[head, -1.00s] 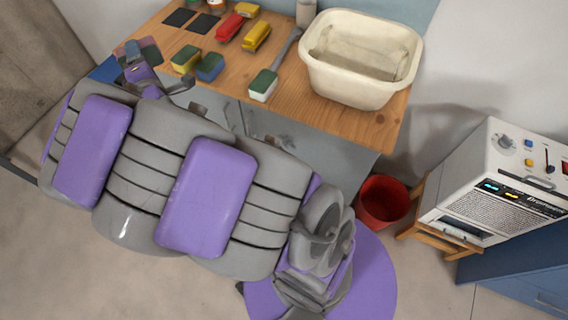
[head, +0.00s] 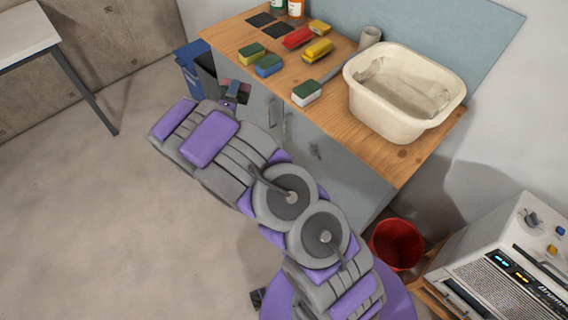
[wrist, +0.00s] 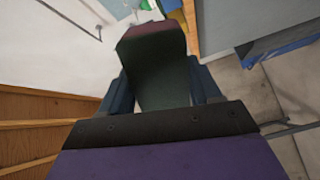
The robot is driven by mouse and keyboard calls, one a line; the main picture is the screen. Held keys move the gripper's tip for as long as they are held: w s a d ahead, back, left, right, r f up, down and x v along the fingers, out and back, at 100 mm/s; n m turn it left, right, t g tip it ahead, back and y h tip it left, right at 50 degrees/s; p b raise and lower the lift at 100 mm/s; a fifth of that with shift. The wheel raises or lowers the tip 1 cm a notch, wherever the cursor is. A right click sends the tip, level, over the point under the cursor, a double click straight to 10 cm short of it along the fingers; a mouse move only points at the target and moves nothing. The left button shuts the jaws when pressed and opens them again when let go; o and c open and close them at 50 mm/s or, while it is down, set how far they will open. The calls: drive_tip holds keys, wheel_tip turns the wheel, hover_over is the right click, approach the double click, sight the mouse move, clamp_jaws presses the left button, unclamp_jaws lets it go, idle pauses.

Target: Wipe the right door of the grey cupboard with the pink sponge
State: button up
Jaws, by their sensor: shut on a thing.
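The grey cupboard stands under the wooden counter. Its right door (head: 340,167) has a dark smudge (head: 315,151) near its upper left, and its left door (head: 256,101) is beside it. Both doors look closed, with handles side by side. My gripper (head: 231,99) is in front of the cupboard's left end, apart from the right door. It is shut on the pink sponge (head: 239,86), which has a dark green side. In the wrist view the sponge (wrist: 155,70) sits between the fingers, in shadow. My arm hides the lower part of the cupboard.
The floor in front is clear.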

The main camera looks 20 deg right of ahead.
drive_tip(key=s+d+f+m+g+h+p, duration=0.1)
drive_tip(key=s+d+f+m+g+h, duration=0.25)
drive_tip(key=f, duration=0.55)
drive_tip(key=s+d+f+m+g+h+p, duration=0.1)
drive_tip(key=s+d+f+m+g, duration=0.2)
drive_tip(key=s+d+f+m, duration=0.5)
drive_tip(key=s+d+f+m+g+h+p, duration=0.1)
drive_tip(key=s+f+m+g+h, duration=0.15)
drive_tip(key=f, duration=0.85)
drive_tip(key=shift+n, duration=0.5)
drive_tip(key=b+x, duration=0.1)
drive_tip(key=x, duration=0.1)
drive_tip(key=b+x, duration=0.2)
drive_tip(key=x, duration=0.1)
drive_tip(key=shift+s+d+r, duration=0.1)
drive_tip(key=shift+d+r, duration=0.05)
drive_tip(key=shift+d, duration=0.3)
drive_tip(key=shift+a, duration=0.1)
drive_tip(key=shift+p+x, duration=0.45)
drive_tip(key=shift+x, duration=0.65)
drive_tip(key=shift+r, duration=0.1)
